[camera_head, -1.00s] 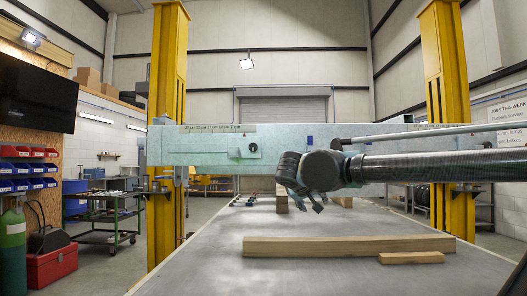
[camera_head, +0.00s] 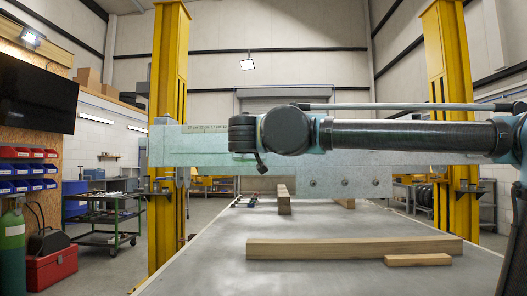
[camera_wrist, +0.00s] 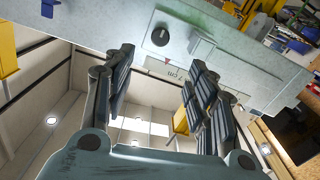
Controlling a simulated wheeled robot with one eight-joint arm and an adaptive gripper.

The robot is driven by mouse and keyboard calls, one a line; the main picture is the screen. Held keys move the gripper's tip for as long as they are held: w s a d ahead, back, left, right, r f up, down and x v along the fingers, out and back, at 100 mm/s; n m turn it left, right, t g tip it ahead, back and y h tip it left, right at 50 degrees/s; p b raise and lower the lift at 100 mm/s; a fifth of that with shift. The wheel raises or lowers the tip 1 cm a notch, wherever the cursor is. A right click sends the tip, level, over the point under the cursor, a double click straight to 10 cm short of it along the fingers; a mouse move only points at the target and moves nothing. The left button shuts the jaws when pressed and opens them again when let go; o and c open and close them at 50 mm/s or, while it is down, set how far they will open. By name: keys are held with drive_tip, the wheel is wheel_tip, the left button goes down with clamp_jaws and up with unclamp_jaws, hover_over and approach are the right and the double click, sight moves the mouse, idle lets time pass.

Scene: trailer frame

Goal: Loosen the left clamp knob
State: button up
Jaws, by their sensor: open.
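The black round clamp knob (camera_wrist: 160,37) sits on a light plate on the face of the grey-green beam (camera_wrist: 262,72) in the wrist view. A small raised block (camera_wrist: 203,46) is beside it, with a "7 cm" scale mark nearby. My gripper (camera_wrist: 160,66) is open and empty. Its two dark ridged fingers are apart, with the knob beyond the tips and roughly in line with the gap, not touched. In the head view my gripper (camera_head: 260,165) is mostly behind my arm, in front of the left part of the beam (camera_head: 200,152); the knob is hidden there.
Yellow posts (camera_head: 170,100) stand at both sides of the beam. A long wooden bar (camera_head: 350,247) and a short block (camera_head: 418,260) lie on the grey table (camera_head: 220,270). A blue piece (camera_wrist: 48,8) is on the beam. The table's left part is clear.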

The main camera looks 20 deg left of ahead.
drive_tip(key=x, duration=1.6)
drive_tip(key=shift+w, duration=0.3)
drive_tip(key=shift+f, duration=0.1)
drive_tip(key=shift+c, duration=0.2)
drive_tip(key=c, duration=1)
drive_tip(key=shift+d, duration=0.15)
drive_tip(key=shift+c, duration=0.2)
